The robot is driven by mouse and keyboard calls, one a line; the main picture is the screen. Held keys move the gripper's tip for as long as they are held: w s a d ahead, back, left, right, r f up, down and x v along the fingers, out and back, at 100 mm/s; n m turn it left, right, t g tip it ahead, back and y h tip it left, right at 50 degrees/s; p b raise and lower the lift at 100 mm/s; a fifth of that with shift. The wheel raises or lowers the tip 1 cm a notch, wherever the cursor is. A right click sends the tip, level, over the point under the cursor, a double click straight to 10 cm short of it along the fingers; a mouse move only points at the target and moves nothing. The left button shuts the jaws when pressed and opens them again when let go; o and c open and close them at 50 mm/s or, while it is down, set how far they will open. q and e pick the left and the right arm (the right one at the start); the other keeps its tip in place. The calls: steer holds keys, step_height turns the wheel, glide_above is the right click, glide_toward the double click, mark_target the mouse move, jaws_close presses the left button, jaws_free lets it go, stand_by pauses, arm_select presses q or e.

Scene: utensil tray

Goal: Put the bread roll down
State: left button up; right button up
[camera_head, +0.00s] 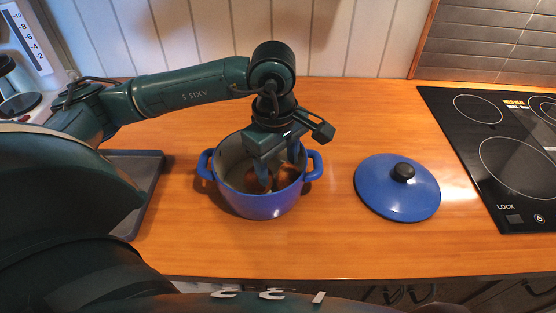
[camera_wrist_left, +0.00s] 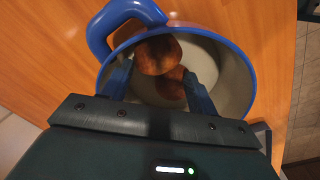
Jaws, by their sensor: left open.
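A blue pot (camera_head: 262,207) with two side handles stands on the wooden counter. My left gripper (camera_head: 277,180) reaches down into it from above, with its fingers inside the rim. The bread roll (camera_wrist_left: 158,54) is brown and round and lies in the pot, just beyond the fingertips. In the left wrist view my left gripper (camera_wrist_left: 160,82) is open, with its fingers apart. A second brown patch (camera_wrist_left: 171,84) shows between the fingers; I cannot tell whether it is another roll or a reflection. In the head view the fingers partly hide the pot's contents. My right gripper is not in view.
A blue lid (camera_head: 380,190) with a black knob lies on the counter to the right of the pot. A black cooktop (camera_head: 500,190) is at the far right. A dark tray (camera_head: 150,165) lies left of the pot, partly behind my arm. The counter between pot and lid is clear.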

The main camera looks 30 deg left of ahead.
arm_select(q)
steer(key=shift+r+p, duration=0.35)
steer(key=shift+r, duration=0.2)
step_height(320, 180, up, 11)
steer(key=shift+s+r+b, duration=0.2)
steer(key=shift+s+b, duration=0.1)
steer(key=shift+a, duration=0.1)
